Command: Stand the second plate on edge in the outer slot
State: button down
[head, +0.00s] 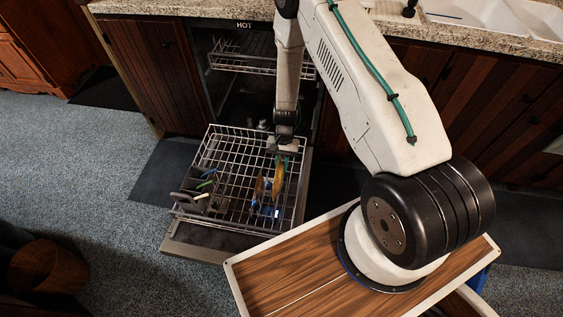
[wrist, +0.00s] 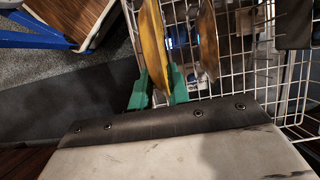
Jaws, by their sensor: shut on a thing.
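My gripper (head: 284,159) is over the right part of the pulled-out lower dishwasher rack (head: 228,150). Its green fingers are shut on the rim of a yellow plate (head: 278,180), one finger on each side. In the wrist view the held plate (wrist: 152,40) stands on edge between the fingertips (wrist: 158,88). Another yellow-brown plate (head: 258,189) stands on edge just left of it in the head view. It shows to the right in the wrist view (wrist: 208,40), apart from the held plate. I cannot tell whether the held plate's lower edge touches the rack.
A grey cutlery basket (head: 193,190) with several utensils is at the rack's left side. Something blue (head: 268,211) lies low near the plates. The upper rack (head: 245,62) is partly out behind. The rack's left middle looks clear.

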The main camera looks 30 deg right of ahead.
jog(key=shift+f, duration=5.2)
jog(key=shift+f, duration=0.45)
jog(key=c, duration=0.9)
grip_release()
jog(key=v, duration=0.7)
jog(key=shift+d+r, duration=0.1)
jog(key=shift+r, duration=0.3)
